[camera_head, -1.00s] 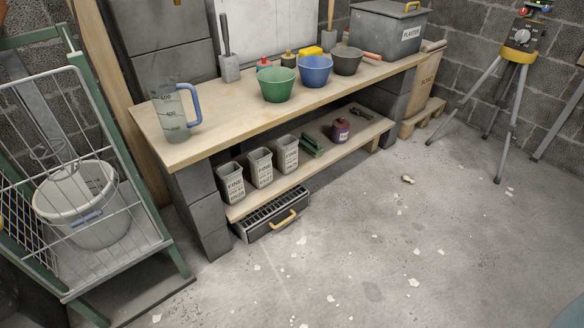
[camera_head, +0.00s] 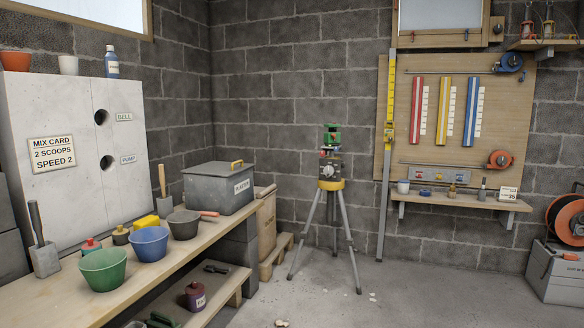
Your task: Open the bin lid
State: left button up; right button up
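The grey bin (camera_head: 219,193) stands at the far end of the wooden workbench, near the room's corner. Its front label appears to read PLASTER.
On the workbench (camera_head: 60,296) stand a green bowl (camera_head: 103,269), a blue bowl (camera_head: 149,244) and a dark bowl (camera_head: 184,224) before the bin. A tripod (camera_head: 331,190) stands right of it. An orange reel (camera_head: 566,220) is at far right. Floor (camera_head: 420,295) is clear in the middle.

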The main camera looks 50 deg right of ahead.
aim_at(213, 169)
jog(key=z, duration=1.05)
jog(key=u, duration=0.4)
jog(key=i+l+u, duration=0.35)
jog(key=i, duration=0.15)
jog(key=i+l+u, duration=0.35)
jog(key=i+l, duration=0.15)
